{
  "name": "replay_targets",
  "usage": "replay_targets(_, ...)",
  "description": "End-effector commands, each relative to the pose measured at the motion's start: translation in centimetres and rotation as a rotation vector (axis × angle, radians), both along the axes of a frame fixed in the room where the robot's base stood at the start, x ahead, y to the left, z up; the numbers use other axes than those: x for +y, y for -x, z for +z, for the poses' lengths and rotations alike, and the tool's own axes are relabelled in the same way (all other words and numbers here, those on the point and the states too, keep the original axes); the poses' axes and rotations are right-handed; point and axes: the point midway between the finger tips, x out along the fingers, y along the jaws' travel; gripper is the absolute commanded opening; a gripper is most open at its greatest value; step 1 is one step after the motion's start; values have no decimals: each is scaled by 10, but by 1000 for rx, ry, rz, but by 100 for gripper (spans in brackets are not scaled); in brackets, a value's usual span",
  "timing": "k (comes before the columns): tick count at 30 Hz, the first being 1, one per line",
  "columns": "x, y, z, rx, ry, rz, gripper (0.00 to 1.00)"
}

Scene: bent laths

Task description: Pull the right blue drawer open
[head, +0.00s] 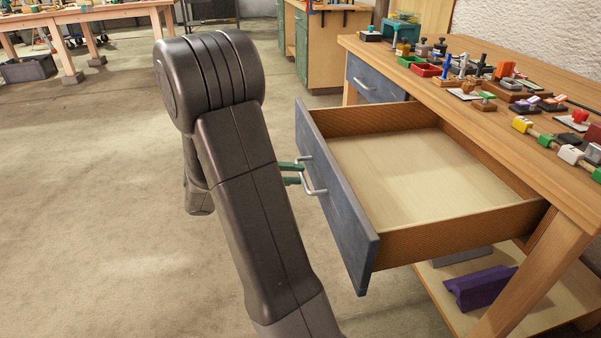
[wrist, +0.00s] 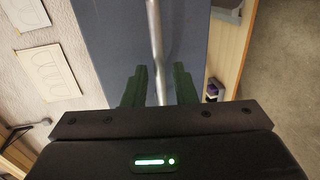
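The right blue drawer (head: 340,200) stands pulled well out of the wooden workbench, and its bare, empty inside shows in the head view. Its blue-grey front with a silver bar handle (head: 314,180) faces my arm. In the wrist view the front (wrist: 108,40) fills the middle and the handle (wrist: 154,35) runs down between my fingers. My gripper (head: 291,173) has green fingers, one on each side of the handle; it also shows in the wrist view (wrist: 160,85). A small gap shows between fingers and handle, so it looks open around the bar, not clamped.
A second blue drawer (head: 375,79) farther along the bench is shut. Several small tools and blocks cover the benchtop (head: 440,100). A purple block (head: 480,288) lies on the lower shelf (head: 530,295). The concrete floor (head: 90,200) to the left is clear.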

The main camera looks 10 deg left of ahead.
Motion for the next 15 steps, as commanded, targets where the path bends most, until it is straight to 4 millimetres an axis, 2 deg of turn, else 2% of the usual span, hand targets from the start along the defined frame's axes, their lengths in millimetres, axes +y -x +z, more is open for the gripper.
replay_targets(1, 12, 3, 5, 0, 1, 5, 25)
replay_targets(9, 68, 24, 18, -1, 0, 5, 25)
replay_targets(15, 95, 34, 22, -1, 0, 3, 25)
